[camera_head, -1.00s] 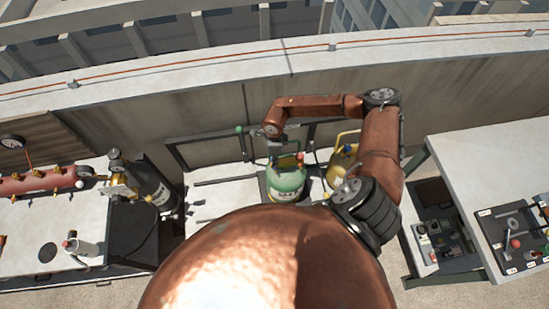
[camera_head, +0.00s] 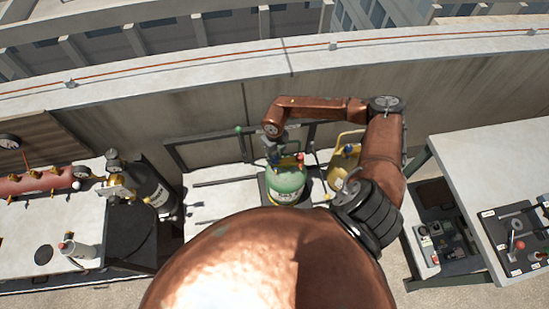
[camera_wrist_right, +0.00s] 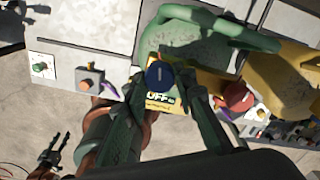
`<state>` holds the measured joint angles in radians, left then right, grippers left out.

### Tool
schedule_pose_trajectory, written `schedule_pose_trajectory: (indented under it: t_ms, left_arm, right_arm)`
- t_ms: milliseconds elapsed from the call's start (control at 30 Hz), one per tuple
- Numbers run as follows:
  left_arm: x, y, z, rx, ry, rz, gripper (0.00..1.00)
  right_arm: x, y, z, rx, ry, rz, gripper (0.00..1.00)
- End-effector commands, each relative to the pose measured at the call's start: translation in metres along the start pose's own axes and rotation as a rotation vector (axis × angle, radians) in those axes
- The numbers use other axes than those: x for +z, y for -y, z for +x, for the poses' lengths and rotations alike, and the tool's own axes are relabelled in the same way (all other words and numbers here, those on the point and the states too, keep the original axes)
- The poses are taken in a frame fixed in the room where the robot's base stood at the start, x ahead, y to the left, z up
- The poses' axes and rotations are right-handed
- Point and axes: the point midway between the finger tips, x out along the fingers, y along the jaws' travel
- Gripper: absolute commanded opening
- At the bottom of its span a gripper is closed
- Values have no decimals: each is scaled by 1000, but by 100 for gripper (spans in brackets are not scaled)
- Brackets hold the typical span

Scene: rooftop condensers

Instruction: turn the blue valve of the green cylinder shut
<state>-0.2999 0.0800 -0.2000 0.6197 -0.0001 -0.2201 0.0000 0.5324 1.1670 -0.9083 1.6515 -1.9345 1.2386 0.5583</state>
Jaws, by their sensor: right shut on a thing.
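The green cylinder (camera_head: 287,188) stands on the light bench beside the yellow cylinder; its green collar (camera_wrist_right: 205,25) shows in the wrist view. The round blue valve (camera_wrist_right: 160,75) has a pale mark on top and a yellow "OFF" tag under it. My right gripper (camera_head: 275,155) reaches down over the green cylinder from behind. In the wrist view its two dark fingers lie either side of the blue valve, shut on it; the exact contact is partly hidden. A dark two-pronged shape low at left there may be my left gripper (camera_wrist_right: 52,148), but it is unclear.
The yellow cylinder (camera_head: 343,165) stands close on the right. A red knob (camera_wrist_right: 237,97) is near the right finger. A black cylinder (camera_head: 155,187) stands at the left, and a concrete parapet (camera_head: 220,115) runs behind. A white table (camera_head: 480,160) is at the right.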

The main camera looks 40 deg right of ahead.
Motion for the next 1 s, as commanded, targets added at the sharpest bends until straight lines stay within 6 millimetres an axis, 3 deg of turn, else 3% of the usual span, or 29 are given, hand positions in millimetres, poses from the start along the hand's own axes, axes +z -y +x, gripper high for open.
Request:
schedule_pose_trajectory:
  t_ms: [400,1000]
  left_arm:
    - [0,0,2,0,0,0,40]
    - [0,0,2,0,0,0,40]
  right_arm:
    - [2,0,-1,-1,4,238,1]
    - [2,1,-1,-1,5,292,1]
